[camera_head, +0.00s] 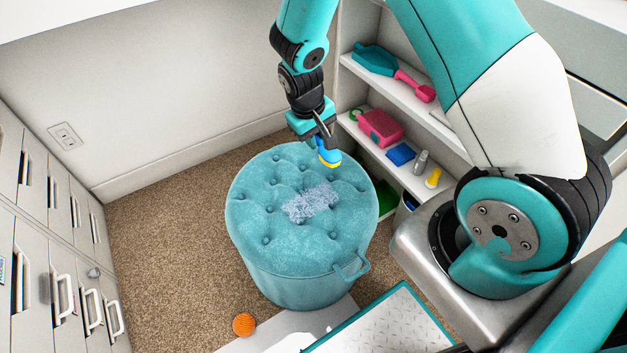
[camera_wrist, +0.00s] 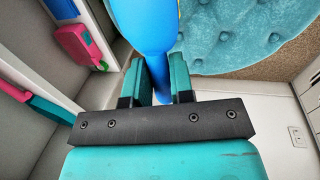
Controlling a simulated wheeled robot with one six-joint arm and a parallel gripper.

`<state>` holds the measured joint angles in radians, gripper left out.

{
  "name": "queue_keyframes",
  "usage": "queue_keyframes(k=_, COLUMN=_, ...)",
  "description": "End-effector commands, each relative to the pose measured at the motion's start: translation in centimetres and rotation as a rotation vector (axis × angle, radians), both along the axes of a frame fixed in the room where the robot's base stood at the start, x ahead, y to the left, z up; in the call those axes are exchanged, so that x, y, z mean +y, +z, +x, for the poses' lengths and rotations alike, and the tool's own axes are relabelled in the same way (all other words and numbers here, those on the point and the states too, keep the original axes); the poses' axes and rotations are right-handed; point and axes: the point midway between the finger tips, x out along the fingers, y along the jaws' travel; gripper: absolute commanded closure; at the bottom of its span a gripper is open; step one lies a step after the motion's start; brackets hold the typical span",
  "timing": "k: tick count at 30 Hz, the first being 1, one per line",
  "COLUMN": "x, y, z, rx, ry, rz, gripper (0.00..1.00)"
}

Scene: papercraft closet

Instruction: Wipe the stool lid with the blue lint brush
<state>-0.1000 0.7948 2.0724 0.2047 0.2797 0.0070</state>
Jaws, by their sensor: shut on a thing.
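The stool is round, teal and tufted, and its lid (camera_head: 285,180) shows in the middle of the head view. A patch of grey-blue lint (camera_head: 312,203) lies on the lid. My gripper (camera_head: 324,143) is above the lid's back right part, shut on the blue lint brush (camera_head: 328,157). The brush has a yellow part at its lower end and appears just above the lid; I cannot tell if it touches. In the wrist view the brush's blue body (camera_wrist: 147,25) is between my fingers (camera_wrist: 158,80), with the lid (camera_wrist: 225,35) behind it. The brush's far end is out of that view.
Shelves at the right hold a teal item (camera_head: 375,58), a pink brush (camera_head: 415,87), a pink case (camera_head: 380,127), a blue box (camera_head: 401,154) and small bottles. An orange ball (camera_head: 243,324) lies on the floor in front of the stool. Drawers (camera_head: 45,240) line the left. Carpet is clear left of the stool.

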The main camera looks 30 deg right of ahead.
Motion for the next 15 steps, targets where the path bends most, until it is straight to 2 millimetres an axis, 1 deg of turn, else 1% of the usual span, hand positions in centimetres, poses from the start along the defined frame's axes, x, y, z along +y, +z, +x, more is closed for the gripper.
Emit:
queue_keyframes(k=1, x=-0.1, y=-3.3, z=0.3, rx=-0.001, ry=0.001, rz=0.0, gripper=1.0)
queue_keyframes(k=3, x=-0.2, y=-5.1, z=0.6, rx=-0.001, ry=0.005, rz=0.0, gripper=1.0)
queue_keyframes(k=6, x=-0.3, y=-7.0, z=1.0, rx=-0.001, ry=0.008, rz=0.001, gripper=1.0)
queue_keyframes(k=10, x=-0.4, y=-8.5, z=1.4, rx=-0.001, ry=0.011, rz=0.001, gripper=1.0)
queue_keyframes(k=15, x=-0.5, y=-9.0, z=1.6, rx=0.0, ry=0.015, rz=0.001, gripper=1.0)
